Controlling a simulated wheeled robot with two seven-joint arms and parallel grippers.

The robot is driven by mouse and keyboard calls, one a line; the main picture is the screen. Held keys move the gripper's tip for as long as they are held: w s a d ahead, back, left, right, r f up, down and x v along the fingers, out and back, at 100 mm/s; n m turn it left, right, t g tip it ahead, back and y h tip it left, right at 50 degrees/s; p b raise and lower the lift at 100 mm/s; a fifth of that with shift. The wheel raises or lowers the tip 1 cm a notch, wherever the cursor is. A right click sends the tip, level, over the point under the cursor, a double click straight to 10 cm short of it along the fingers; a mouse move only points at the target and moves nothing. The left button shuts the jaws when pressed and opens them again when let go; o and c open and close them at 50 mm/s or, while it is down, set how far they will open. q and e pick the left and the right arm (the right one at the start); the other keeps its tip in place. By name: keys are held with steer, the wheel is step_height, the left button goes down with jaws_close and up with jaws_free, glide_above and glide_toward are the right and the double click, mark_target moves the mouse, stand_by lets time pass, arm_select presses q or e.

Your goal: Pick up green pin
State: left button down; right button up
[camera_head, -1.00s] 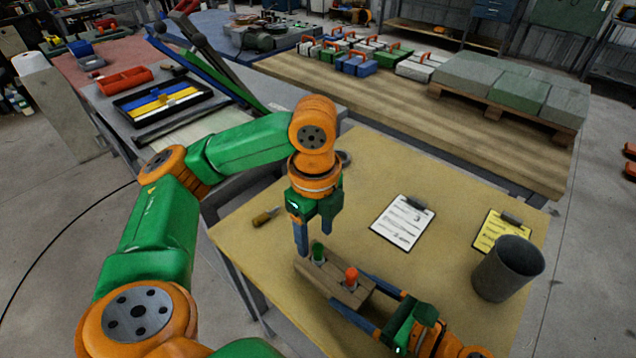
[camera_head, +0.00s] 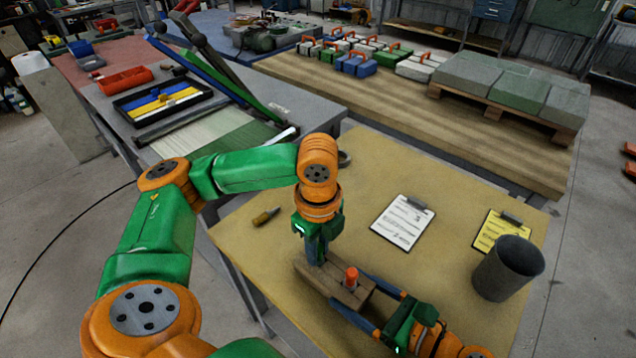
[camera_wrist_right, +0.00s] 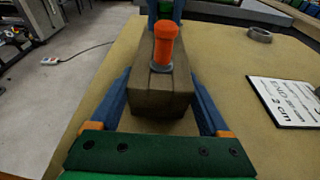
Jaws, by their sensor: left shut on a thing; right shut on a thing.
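A brown wooden block (camera_head: 332,287) lies on the tan table and holds an upright orange pin (camera_head: 351,276). The block (camera_wrist_right: 158,98) and orange pin (camera_wrist_right: 165,46) also show in the right wrist view. My right gripper (camera_head: 353,293) is shut on the block, with one blue finger along each side. My left gripper (camera_head: 317,254) points down over the block's far end, behind the orange pin, and is shut on the green pin. The green pin is hidden by the left gripper in the head view. I cannot tell whether it is still seated in the block.
A white clipboard (camera_head: 402,222), a yellow clipboard (camera_head: 494,231) and a dark grey cup (camera_head: 508,268) stand or lie to the right. A small yellow-handled tool (camera_head: 265,216) lies to the left. The table's middle, short of the white clipboard, is clear.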

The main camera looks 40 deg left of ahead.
arm_select(q)
steer(key=shift+r, duration=0.1)
step_height(320, 180, up, 10)
steer(key=shift+f, duration=0.1)
stand_by(0.5)
arm_select(e)
steer(key=o, duration=1)
steer(key=shift+o, duration=0.2)
arm_select(q)
steer(key=shift+r+p, duration=0.45)
arm_select(e)
steer(key=shift+v, duration=1.55)
arm_select(q)
steer(key=shift+r, duration=0.2)
arm_select(e)
steer(key=shift+v, duration=2.95)
